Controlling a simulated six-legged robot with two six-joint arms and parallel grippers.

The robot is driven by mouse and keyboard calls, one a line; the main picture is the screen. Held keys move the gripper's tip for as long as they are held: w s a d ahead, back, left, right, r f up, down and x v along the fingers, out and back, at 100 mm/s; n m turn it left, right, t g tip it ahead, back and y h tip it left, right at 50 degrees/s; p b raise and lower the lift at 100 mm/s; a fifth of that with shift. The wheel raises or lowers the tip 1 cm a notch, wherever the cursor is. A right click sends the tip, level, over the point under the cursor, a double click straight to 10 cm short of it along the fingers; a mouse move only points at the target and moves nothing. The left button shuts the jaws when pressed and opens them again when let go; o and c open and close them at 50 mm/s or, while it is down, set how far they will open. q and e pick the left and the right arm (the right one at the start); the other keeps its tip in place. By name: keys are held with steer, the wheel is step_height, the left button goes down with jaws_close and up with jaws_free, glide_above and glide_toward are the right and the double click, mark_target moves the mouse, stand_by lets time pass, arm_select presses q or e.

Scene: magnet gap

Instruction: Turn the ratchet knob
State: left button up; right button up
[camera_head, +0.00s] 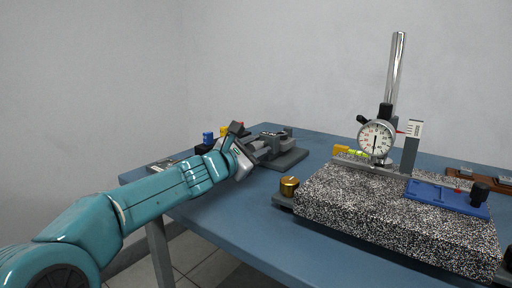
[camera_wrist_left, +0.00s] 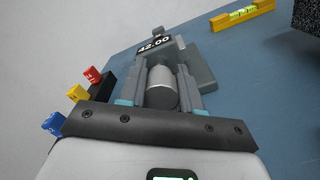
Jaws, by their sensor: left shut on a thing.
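The ratchet knob (camera_wrist_left: 162,88) is a grey cylinder, seen end-on in the left wrist view at the near end of a dark grey device with a display reading 42.00 (camera_wrist_left: 154,44). My left gripper (camera_wrist_left: 160,80) has one finger on each side of the knob and is shut on it. In the head view my left arm reaches in from the left, and the gripper (camera_head: 243,152) meets the grey device (camera_head: 283,157) at the table's far left. The knob is hidden there by the gripper. My right gripper is not in view.
Blue (camera_wrist_left: 53,123), yellow (camera_wrist_left: 76,93) and red (camera_wrist_left: 92,74) blocks stand left of the gripper. A speckled slab (camera_head: 390,215) bears a dial gauge (camera_head: 376,140) at right. A brass knob (camera_head: 289,186) sits by its left corner. The blue table (camera_head: 235,215) is bare in front.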

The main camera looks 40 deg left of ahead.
arm_select(q)
steer(key=n, duration=0.2)
steer(key=n+p, duration=0.1)
steer(key=n, duration=0.2)
steer(key=shift+r+n, duration=0.2)
steer(key=shift+n, duration=0.1)
steer(key=n+p, duration=0.1)
steer(key=n, duration=0.3)
steer(key=shift+n+p, duration=0.5)
steer(key=shift+n, duration=0.6)
steer(key=n+p, duration=0.1)
steer(key=n, duration=0.1)
steer(key=shift+r+n, duration=0.1)
steer(key=shift+n, duration=0.3)
steer(key=n+p, duration=0.3)
steer(key=n, duration=0.2)
steer(key=shift+d, duration=0.1)
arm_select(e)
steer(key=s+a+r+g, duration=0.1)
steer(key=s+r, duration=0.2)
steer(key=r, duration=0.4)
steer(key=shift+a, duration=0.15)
arm_select(q)
steer(key=o, duration=1)
steer(key=shift+w+f, duration=0.15)
steer(key=shift+f, duration=0.05)
steer(key=shift+o, duration=0.2)
